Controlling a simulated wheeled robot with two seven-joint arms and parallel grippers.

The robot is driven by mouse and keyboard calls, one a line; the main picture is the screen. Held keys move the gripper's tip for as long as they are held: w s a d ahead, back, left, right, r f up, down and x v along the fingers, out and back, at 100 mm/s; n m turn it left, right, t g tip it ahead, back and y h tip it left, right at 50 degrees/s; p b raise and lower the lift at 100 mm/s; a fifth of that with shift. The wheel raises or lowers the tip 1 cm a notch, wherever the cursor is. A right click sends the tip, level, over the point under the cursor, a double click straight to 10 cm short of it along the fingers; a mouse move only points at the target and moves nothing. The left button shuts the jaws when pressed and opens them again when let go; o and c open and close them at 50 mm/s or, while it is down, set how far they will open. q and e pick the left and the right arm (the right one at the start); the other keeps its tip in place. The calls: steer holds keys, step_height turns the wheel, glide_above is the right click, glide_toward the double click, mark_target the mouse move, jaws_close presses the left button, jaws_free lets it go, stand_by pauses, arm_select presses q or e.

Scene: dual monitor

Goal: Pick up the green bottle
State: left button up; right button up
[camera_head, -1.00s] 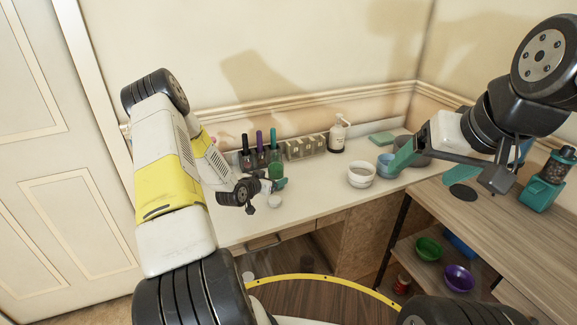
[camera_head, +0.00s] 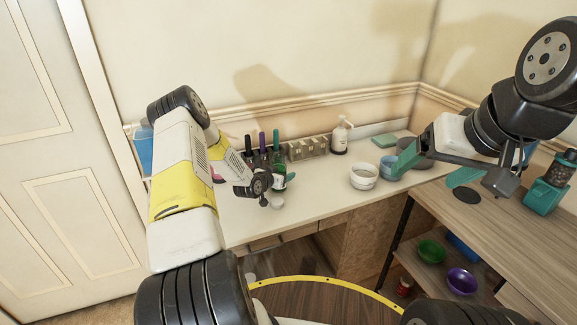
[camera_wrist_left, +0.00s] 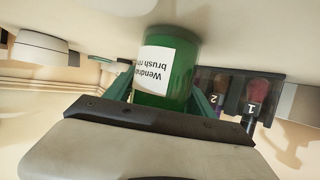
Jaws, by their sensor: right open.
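The green bottle (camera_head: 278,170) stands upright on the white table against the back wall. In the left wrist view the bottle (camera_wrist_left: 172,70) shows large with a white label and looks inverted. My left gripper (camera_head: 279,182) is at the bottle and partly hides its lower part in the head view. In the wrist view its green fingers lie on both sides of the bottle, spread, with a narrow gap visible on the left side. My right gripper (camera_head: 434,166) is open and empty above the right end of the table, away from the bottle.
A dark holder with brushes (camera_head: 262,142) stands just left of the bottle. A small white item (camera_head: 277,203) lies in front. A wooden desk (camera_head: 520,235) is at right.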

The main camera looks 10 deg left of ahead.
mark_target(281, 167)
arm_select(q)
jaws_close()
steer(key=shift+r, duration=0.1)
steer(key=shift+r, duration=0.55)
steer(key=shift+s+r, duration=0.3)
steer(key=shift+r, duration=0.3)
steer(key=shift+s+r, duration=0.25)
steer(key=shift+r, duration=0.35)
steer(key=s+r, duration=0.1)
steer(key=s, duration=1.4)
steer(key=shift+r, duration=0.2)
